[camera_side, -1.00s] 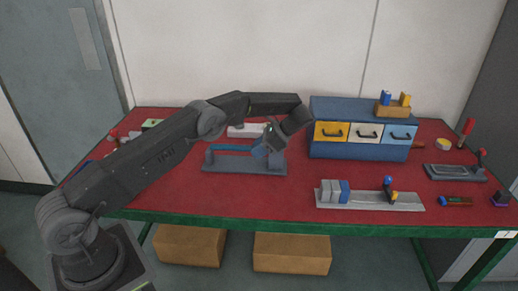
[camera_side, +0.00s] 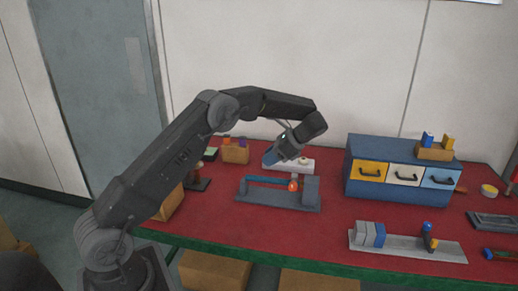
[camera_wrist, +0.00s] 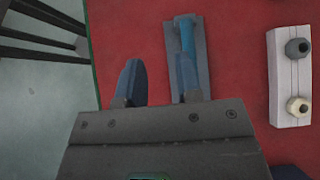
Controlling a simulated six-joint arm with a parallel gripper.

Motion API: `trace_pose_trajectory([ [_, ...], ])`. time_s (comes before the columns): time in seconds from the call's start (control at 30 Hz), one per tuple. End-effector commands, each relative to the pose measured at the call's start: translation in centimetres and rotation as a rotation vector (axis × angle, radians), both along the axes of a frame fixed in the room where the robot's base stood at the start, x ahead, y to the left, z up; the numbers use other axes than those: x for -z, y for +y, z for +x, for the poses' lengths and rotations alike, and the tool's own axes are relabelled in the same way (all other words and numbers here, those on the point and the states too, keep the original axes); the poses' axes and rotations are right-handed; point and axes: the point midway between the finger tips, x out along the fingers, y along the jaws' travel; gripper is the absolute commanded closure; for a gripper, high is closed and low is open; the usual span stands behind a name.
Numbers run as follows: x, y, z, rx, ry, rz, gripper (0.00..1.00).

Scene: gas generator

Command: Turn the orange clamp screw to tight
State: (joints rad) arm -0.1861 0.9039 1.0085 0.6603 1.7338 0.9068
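The orange clamp screw (camera_side: 293,185) shows as a small round knob near the right end of a grey fixture (camera_side: 305,199) with a blue bar (camera_side: 268,180), in the side view. My gripper (camera_side: 269,160) appears above and behind the fixture in this view, apart from the screw. In the wrist view my gripper (camera_wrist: 158,68) has its two blue fingers spread with nothing between them. The grey fixture (camera_wrist: 202,70) and its blue bar (camera_wrist: 187,35) lie partly behind the right finger there. The orange screw cannot be seen in the wrist view.
A white block with two knobs (camera_wrist: 290,75) lies to the right in the wrist view. A blue drawer cabinet (camera_side: 400,162) stands right of the fixture. A grey rail with blocks (camera_side: 430,249) lies at front right. Red table is bare between them.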

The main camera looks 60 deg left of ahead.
Motion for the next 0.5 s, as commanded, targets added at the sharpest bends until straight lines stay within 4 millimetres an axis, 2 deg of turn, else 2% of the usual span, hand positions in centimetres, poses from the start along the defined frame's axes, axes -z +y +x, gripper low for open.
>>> trace_pose_trajectory([
  [0.2,-1.8,2.3,-2.0,-0.001,-0.001,0.001,0.68],
  [0.5,-2.3,2.9,-2.6,0.002,0.001,-0.001,0.68],
])
